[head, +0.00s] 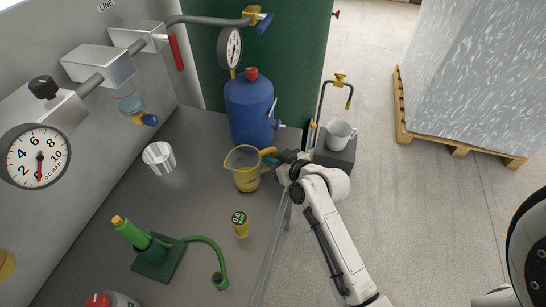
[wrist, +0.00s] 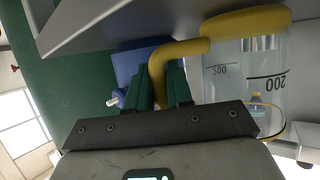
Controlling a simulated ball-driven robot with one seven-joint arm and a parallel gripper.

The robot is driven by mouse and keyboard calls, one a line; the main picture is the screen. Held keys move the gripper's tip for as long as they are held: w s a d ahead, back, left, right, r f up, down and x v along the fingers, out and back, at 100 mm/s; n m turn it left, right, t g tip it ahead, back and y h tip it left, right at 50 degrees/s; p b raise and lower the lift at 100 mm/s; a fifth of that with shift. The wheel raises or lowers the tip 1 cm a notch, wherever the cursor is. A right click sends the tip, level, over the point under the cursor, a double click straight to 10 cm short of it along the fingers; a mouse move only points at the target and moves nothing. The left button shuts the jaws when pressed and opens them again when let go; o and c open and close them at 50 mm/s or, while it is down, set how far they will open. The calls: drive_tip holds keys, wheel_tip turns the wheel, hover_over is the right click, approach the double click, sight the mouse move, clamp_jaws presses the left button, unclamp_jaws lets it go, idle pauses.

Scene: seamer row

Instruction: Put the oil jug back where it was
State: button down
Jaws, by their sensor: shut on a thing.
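The oil jug (head: 244,172) is a clear measuring jug with a yellow rim and yellow handle. In the head view it is upright at the bench's right side, in front of a blue bottle; I cannot tell whether its base touches the bench. My gripper (head: 272,158) reaches in from the right and is shut on the jug's handle. The jug's far side is hidden.
A blue bottle (head: 249,108) with a red cap stands close behind the jug. A white mug (head: 340,134) sits on a block right of the bench.

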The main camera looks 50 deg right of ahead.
drive_tip(key=shift+f, duration=0.15)
drive_tip(key=c, duration=1)
unclamp_jaws()
drive_tip(key=b+v, duration=0.1)
drive_tip(key=v, duration=1.1)
